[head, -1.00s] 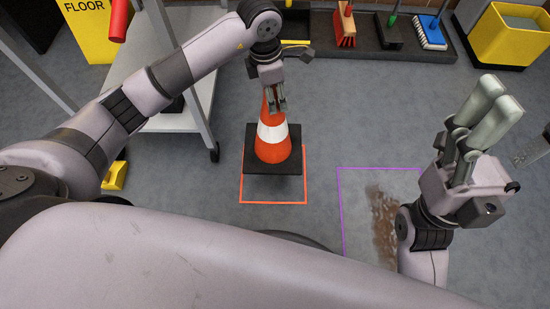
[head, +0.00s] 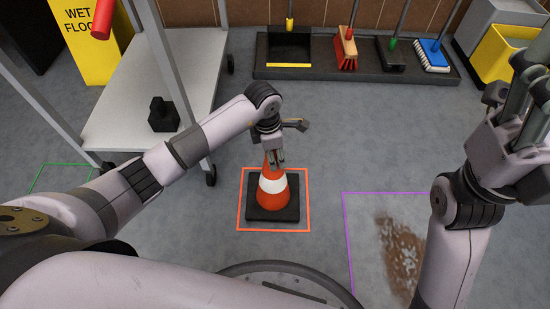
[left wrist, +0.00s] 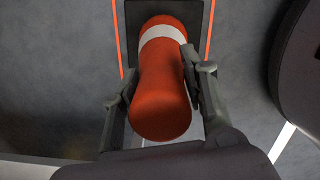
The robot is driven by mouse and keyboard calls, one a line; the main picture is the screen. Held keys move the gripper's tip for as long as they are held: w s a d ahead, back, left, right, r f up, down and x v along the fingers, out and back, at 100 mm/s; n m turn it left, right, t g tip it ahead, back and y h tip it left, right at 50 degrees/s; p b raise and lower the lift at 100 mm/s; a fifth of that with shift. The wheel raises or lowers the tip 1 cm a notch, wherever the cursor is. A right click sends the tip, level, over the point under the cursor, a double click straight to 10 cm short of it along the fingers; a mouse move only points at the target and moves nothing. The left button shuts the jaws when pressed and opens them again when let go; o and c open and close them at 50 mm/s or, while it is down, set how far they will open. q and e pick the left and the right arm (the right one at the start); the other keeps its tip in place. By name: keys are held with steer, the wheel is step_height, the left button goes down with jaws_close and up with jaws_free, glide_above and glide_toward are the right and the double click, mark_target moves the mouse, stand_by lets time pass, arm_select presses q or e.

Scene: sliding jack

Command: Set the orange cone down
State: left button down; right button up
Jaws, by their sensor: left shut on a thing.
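The orange cone (head: 272,192), with a white band and a square black base, stands upright inside the orange square outline (head: 239,200) on the floor. Its base looks level and within the outline; I cannot tell for sure whether it touches the floor. My left gripper (head: 275,160) is shut on the cone's upper part from above. In the left wrist view the cone (left wrist: 160,95) lies between the two fingers of my left gripper (left wrist: 160,82). My right gripper (head: 530,85) is raised at the right edge, partly cut off, away from the cone.
A purple outline (head: 345,235) with a brown stain (head: 402,255) lies to the right. A grey cart (head: 185,85) stands at the left, near a yellow wet floor sign (head: 85,40). A dark tray (head: 375,65) with brushes is at the back. Floor around the cone is clear.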

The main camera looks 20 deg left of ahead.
arm_select(q)
steer(key=shift+f, duration=0.45)
steer(key=c, duration=1)
jaws_free()
steer(key=shift+f, duration=0.1)
steer(key=shift+o, duration=0.2)
